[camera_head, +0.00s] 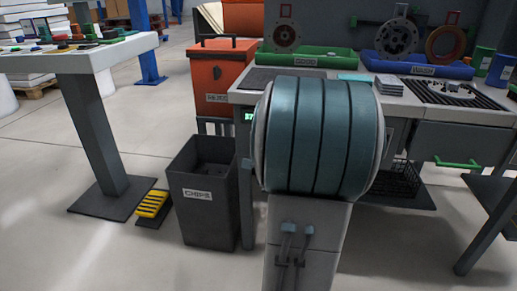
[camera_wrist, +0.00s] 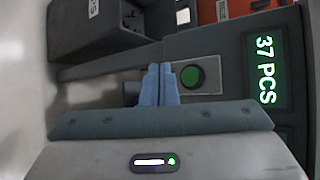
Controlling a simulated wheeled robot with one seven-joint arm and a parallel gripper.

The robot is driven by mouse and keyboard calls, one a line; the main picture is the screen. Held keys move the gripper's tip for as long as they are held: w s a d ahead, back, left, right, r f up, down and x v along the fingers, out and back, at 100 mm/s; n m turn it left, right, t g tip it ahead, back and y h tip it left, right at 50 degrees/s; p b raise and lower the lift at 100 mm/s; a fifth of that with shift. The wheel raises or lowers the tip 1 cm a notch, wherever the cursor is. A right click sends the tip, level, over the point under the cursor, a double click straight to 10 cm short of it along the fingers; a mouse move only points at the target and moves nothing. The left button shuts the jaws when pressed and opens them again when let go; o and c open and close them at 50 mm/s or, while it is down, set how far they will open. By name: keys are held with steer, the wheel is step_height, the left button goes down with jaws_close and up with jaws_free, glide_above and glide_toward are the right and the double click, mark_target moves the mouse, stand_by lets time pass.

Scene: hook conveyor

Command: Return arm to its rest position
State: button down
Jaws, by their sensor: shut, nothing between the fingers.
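My gripper (camera_wrist: 160,70) shows in the wrist view with its two blue fingers together and nothing between them. The fingertips are beside a round green button (camera_wrist: 193,77) on a dark grey panel; I cannot tell whether they touch it. A green display (camera_wrist: 267,70) reading "37 PCS" is on the same panel, right of the button. In the head view my arm, with its large teal banded part, stands in front of the workbench (camera_head: 408,99). My gripper is hidden in that view.
A dark bin (camera_head: 205,213) labelled "CHIPS" stands on the floor left of the bench; it also shows in the wrist view (camera_wrist: 75,32). A white table (camera_head: 88,60) with tools is at left, a yellow pedal (camera_head: 152,204) beside its foot. Open floor lies front left.

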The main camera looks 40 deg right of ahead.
stand_by(0.8)
steer(key=s+a+r+n+g+y+p, duration=0.2)
steer(key=a+r+n+g+y+p, duration=0.15)
steer(key=a+r+n+p, duration=0.6)
steer(key=s+a+r+n+g+y+p, duration=0.2)
steer(key=a+r+n+y+p, duration=0.2)
steer(key=a+r+p, duration=1)
steer(key=s+a+r+n+g+h+p, duration=0.2)
steer(key=s+r+n+p, duration=0.3)
steer(key=r+p, duration=0.3)
steer(key=s+a+r+n+g+h+p, duration=0.2)
steer(key=s+r+n+p, duration=0.3)
steer(key=s+r+p, duration=0.3)
steer(key=shift+a+r+h+p, duration=0.25)
steer(key=shift+a+h+p, duration=0.3)
steer(key=shift+h+p, duration=0.15)
steer(key=shift+g, duration=0.25)
